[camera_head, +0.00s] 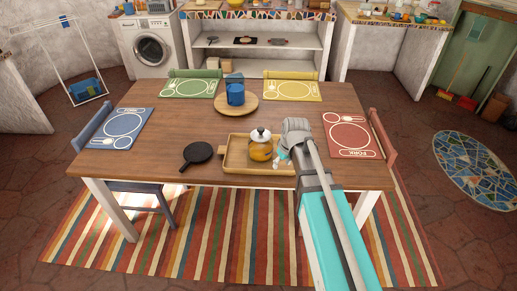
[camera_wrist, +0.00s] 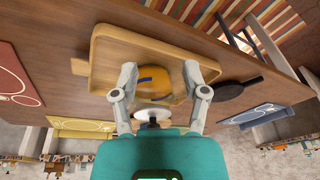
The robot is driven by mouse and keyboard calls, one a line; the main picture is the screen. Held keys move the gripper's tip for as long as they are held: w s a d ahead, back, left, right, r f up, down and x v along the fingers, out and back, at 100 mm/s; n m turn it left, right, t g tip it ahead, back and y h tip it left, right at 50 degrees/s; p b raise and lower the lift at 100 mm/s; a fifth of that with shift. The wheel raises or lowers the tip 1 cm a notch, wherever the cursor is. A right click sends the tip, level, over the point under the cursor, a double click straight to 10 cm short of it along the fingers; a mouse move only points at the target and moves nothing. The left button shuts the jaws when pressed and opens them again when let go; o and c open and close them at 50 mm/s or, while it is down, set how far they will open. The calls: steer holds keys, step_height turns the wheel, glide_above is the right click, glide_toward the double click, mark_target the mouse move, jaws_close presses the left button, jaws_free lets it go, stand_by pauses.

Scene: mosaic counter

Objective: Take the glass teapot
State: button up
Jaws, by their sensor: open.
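The glass teapot (camera_head: 260,147) stands upright on a wooden tray (camera_head: 231,162) near the front of the table. It holds amber liquid and has a white lid with a dark knob. In the wrist view the teapot (camera_wrist: 154,84) lies between the two fingers of my gripper (camera_wrist: 160,73), one finger on each side. My gripper is open; I cannot tell whether either finger touches the glass. In the head view my gripper (camera_head: 284,155) is just right of the teapot, partly hidden by my arm. The wrist view also shows the tray (camera_wrist: 99,62) around the teapot.
A black pan (camera_head: 198,153) lies left of the tray. A blue pitcher (camera_head: 235,90) stands on a round board (camera_head: 237,107) behind it. Red (camera_head: 349,135), blue (camera_head: 121,128), green (camera_head: 188,88) and yellow (camera_head: 292,91) placemats lie near the table edges. The table's left middle is clear.

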steer(key=w+a+r+n+t+y, duration=0.1)
steer(key=w+a+n, duration=0.3)
steer(key=w+a, duration=0.5)
steer(key=shift+a+r+y, duration=0.2)
steer(key=shift+a+y, duration=0.1)
steer(key=shift+f, duration=0.2)
steer(key=b, duration=0.8)
glide_above(248, 162)
steer(key=s+d, duration=0.1)
step_height(248, 162, down, 8)
steer(key=shift+d+r, duration=0.1)
steer(key=shift+r, duration=0.05)
steer(key=b+x, duration=0.2)
steer(key=x, duration=0.1)
steer(key=shift+w+d+b, duration=0.15)
steer(key=shift+d+b, duration=0.05)
steer(key=shift+b, duration=0.1)
steer(key=shift+b+x, duration=0.95)
steer(key=shift+x, duration=0.15)
